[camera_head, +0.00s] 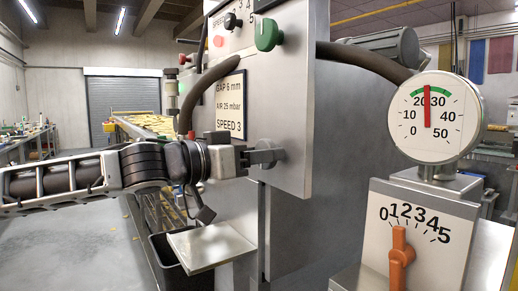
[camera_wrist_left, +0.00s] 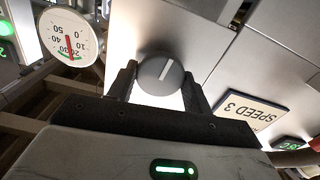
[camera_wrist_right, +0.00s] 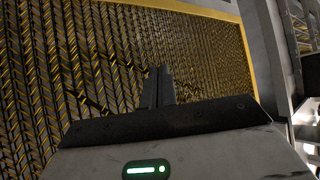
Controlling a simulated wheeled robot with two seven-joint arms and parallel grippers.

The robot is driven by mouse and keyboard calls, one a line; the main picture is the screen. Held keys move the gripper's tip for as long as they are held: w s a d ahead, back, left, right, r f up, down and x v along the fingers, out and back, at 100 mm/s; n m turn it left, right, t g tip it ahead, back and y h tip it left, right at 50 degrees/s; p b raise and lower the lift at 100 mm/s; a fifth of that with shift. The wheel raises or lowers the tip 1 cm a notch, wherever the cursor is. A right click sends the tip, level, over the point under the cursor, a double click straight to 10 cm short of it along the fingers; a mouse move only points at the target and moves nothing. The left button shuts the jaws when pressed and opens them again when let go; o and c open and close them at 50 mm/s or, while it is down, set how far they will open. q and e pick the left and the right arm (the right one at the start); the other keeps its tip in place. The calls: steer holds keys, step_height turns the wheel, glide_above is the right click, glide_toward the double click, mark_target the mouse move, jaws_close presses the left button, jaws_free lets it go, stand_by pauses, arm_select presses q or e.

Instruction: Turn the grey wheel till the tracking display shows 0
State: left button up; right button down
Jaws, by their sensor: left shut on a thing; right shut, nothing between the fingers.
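The grey wheel (camera_wrist_left: 160,73), a round knob with a white line, sits on the machine's metal front face. In the left wrist view my left gripper (camera_wrist_left: 158,85) has one finger on each side of the wheel and is shut on it. In the head view my left gripper (camera_head: 266,154) meets the lower part of the front panel and largely hides the wheel. My right gripper (camera_wrist_right: 160,88) is shut and empty.
A gauge (camera_head: 432,117) has its red needle near 25, in the green band. Below it is an orange lever (camera_head: 401,258) on a 0-5 scale. A green knob (camera_head: 268,35) sits high on the panel. A yellow-edged slatted surface (camera_wrist_right: 110,55) lies ahead of my right gripper.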

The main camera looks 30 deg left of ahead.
arm_select(q)
steer(key=shift+n, duration=0.6)
steer(key=o, duration=1)
steer(key=shift+s, duration=0.1)
steer(key=b+v, duration=0.1)
steer(key=v, duration=1.4)
steer(key=shift+s+a, duration=0.15)
steer(key=shift+s, duration=0.25)
